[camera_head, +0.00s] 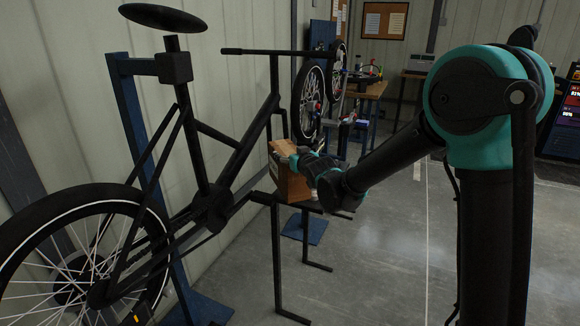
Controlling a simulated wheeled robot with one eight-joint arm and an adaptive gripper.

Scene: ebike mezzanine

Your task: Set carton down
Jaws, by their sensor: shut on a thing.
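A brown cardboard carton (292,187) shows in the head view near the picture's middle, at the end of my arm. My gripper (298,162) is shut on the carton at its upper right side, with the arm reaching in from the right. The carton is just above or on a small dark stand (325,211) with thin metal legs. I cannot tell whether its underside touches the stand top. The fingertips and part of the carton are hidden by the gripper body.
A black bicycle (205,205) fills the left, held by a blue repair stand (135,140). Its handlebar and frame are close to the carton's left. Wheels (309,103) and a wooden workbench (372,91) stand behind. Grey floor (385,255) is clear at centre right.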

